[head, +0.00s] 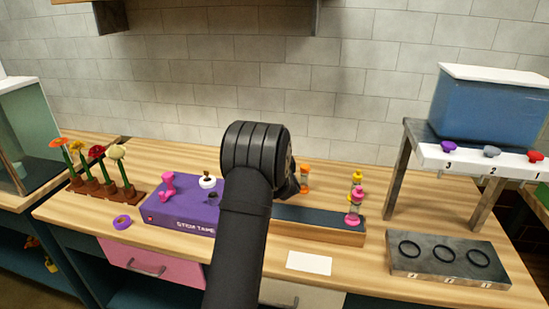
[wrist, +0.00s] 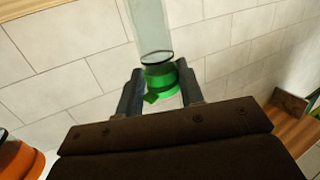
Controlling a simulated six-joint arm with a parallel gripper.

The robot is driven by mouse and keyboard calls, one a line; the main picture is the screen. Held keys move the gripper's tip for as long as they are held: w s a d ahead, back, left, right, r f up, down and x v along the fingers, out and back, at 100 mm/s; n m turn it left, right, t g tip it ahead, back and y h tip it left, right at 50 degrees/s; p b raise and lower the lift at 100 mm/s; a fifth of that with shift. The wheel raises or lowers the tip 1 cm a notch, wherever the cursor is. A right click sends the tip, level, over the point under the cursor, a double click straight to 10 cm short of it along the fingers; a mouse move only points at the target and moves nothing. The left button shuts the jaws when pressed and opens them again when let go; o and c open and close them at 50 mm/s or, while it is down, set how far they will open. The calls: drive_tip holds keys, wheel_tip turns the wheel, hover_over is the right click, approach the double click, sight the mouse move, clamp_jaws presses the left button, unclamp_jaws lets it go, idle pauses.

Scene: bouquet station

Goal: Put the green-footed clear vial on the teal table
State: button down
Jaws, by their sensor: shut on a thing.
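The clear vial (wrist: 152,30) with the green foot (wrist: 160,82) shows in the wrist view. My gripper (wrist: 158,90) is shut on the green foot, one finger on each side, and the clear tube runs out of the top of the picture. A dark ring sits where the tube meets the foot. In the head view my arm and wrist hide the fingers and the vial. I cannot clearly make out a teal table; a teal front (head: 70,247) shows under the wooden counter at the left.
A purple box (head: 170,217), pink tape dispenser (head: 168,186), flower rack (head: 105,190), and a tray (head: 330,228) with pink-and-yellow vials (head: 355,205) stand on the wooden counter (head: 385,175). A grey block with rings (head: 450,263) and a dispenser stand (head: 480,158) are at right.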

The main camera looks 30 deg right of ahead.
drive_tip(key=c, duration=0.9)
unclamp_jaws()
drive_tip(key=shift+f, duration=0.1)
drive_tip(key=shift+c, duration=0.2)
drive_tip(key=shift+s, duration=0.2)
drive_tip(key=s+a+r, duration=0.2)
drive_tip(key=s+r, duration=0.2)
drive_tip(key=r, duration=0.3)
drive_tip(key=shift+r, duration=0.4)
drive_tip(key=shift+s, duration=0.1)
